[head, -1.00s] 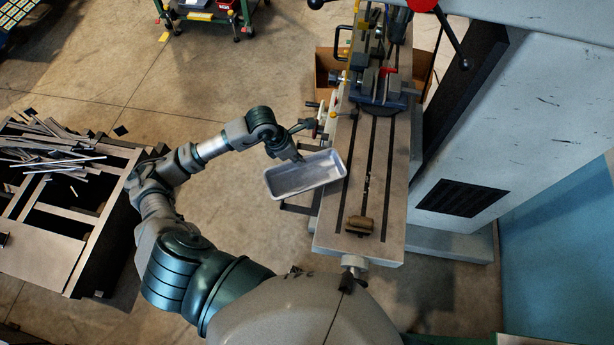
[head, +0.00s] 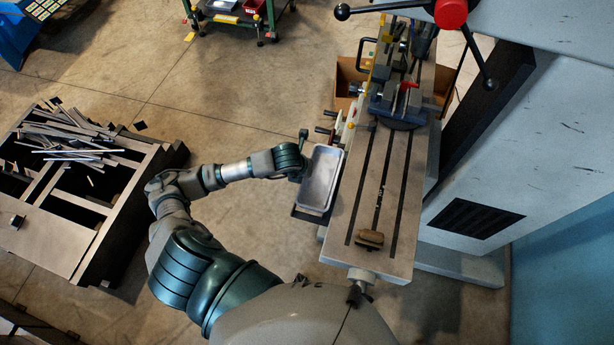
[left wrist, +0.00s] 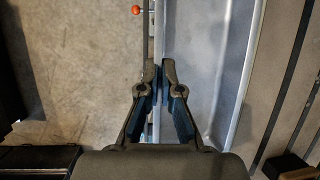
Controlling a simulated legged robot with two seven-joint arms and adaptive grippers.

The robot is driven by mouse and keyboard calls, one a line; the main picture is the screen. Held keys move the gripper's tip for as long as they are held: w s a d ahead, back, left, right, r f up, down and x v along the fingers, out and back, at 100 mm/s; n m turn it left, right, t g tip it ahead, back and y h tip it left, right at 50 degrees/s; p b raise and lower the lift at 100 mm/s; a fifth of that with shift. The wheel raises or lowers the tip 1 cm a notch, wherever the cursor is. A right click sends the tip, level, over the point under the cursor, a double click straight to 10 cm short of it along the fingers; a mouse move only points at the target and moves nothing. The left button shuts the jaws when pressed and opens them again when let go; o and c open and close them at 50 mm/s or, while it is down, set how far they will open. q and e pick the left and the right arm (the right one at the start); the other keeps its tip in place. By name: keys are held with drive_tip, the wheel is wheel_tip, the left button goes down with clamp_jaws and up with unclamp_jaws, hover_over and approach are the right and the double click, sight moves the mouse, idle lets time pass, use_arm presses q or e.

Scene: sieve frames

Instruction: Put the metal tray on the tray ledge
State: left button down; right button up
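The metal tray (head: 322,180) is a shallow silver rectangular pan. In the head view it lies lengthwise along the left side of the machine table, above the dark tray ledge (head: 309,214), whose near end shows below it. I cannot tell whether the tray touches the ledge. My left gripper (head: 302,173) is at the tray's left long side. In the left wrist view, the left gripper (left wrist: 160,88) has its fingers closed on the rim of the tray (left wrist: 208,60). My right gripper is not in view.
The slotted machine table (head: 402,220) is right of the tray, with a brown block (head: 370,239) near its front and a vise (head: 400,105) farther back. Handles (head: 325,130) stick out near the tray's far end. A dark rack with metal bars (head: 75,215) stands at left.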

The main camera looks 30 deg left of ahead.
use_arm(q)
wheel_tip(320, 180, down, 3)
drive_tip(key=shift+f, duration=0.2)
drive_tip(key=c, duration=1.3)
unclamp_jaws()
drive_tip(key=shift+s+f, duration=0.1)
drive_tip(key=v, duration=1.2)
drive_tip(key=shift+b, duration=0.35)
